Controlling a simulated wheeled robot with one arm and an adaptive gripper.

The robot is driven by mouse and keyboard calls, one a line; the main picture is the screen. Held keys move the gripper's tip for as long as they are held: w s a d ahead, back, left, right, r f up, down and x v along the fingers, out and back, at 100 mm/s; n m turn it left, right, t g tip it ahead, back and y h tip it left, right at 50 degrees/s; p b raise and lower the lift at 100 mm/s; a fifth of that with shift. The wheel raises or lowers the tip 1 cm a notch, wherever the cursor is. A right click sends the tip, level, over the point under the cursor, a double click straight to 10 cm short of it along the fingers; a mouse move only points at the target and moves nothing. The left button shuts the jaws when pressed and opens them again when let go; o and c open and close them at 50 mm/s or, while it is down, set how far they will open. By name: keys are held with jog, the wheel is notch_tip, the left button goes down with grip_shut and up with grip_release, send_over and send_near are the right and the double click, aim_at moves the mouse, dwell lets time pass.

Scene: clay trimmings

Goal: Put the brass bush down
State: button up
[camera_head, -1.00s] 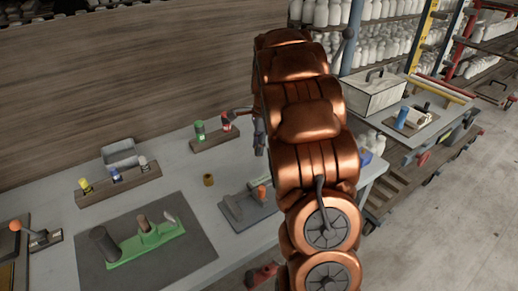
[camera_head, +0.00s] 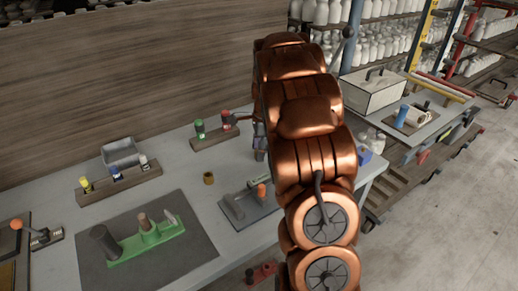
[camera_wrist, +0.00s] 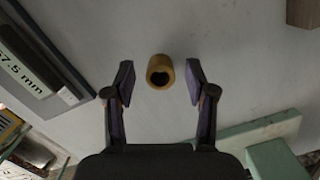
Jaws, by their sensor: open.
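The brass bush (camera_head: 208,178) is a small hollow cylinder standing upright on the grey bench top, apart from the fixtures around it. My gripper (camera_wrist: 159,78) is open, with a clear gap between each finger and the bush. In the head view my gripper (camera_head: 260,147) is partly hidden by my arm and appears to the right of the bush, apart from it.
A wooden rack (camera_head: 214,137) with green and red capped pieces stands behind the bush. A grey plate fixture with an orange knob (camera_head: 261,190) lies to the right. A green fixture (camera_head: 150,238) on a dark mat (camera_head: 200,250) is in front. Bare bench surrounds the bush.

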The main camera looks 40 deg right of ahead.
notch_tip(320, 180, up, 12)
jog(key=d+b, duration=0.1)
jog(key=shift+s+d+b, duration=0.15)
jog(key=shift+s+b, duration=0.2)
jog(key=shift+b, duration=0.05)
jog(key=shift+r, duration=0.1)
jog(key=s+a+n+g, duration=0.1)
jog(key=s+a+n, duration=1.1)
jog(key=a, duration=0.6)
jog(key=s+a+f+n, duration=0.2)
jog(key=s+n, duration=0.1)
jog(key=s, duration=0.3)
jog(key=s+a+f+n+g, duration=0.1)
jog(key=s+a+f+n, duration=0.2)
jog(key=s, duration=0.4)
jog(key=s+a+f+n+h, duration=0.1)
jog(key=s+a+f+n, duration=0.1)
jog(key=s+n, duration=0.3)
jog(key=shift+s+a+f, duration=0.4)
jog(key=shift+s+a, duration=0.35)
jog(key=shift+s, duration=0.5)
jog(key=shift+r, duration=0.1)
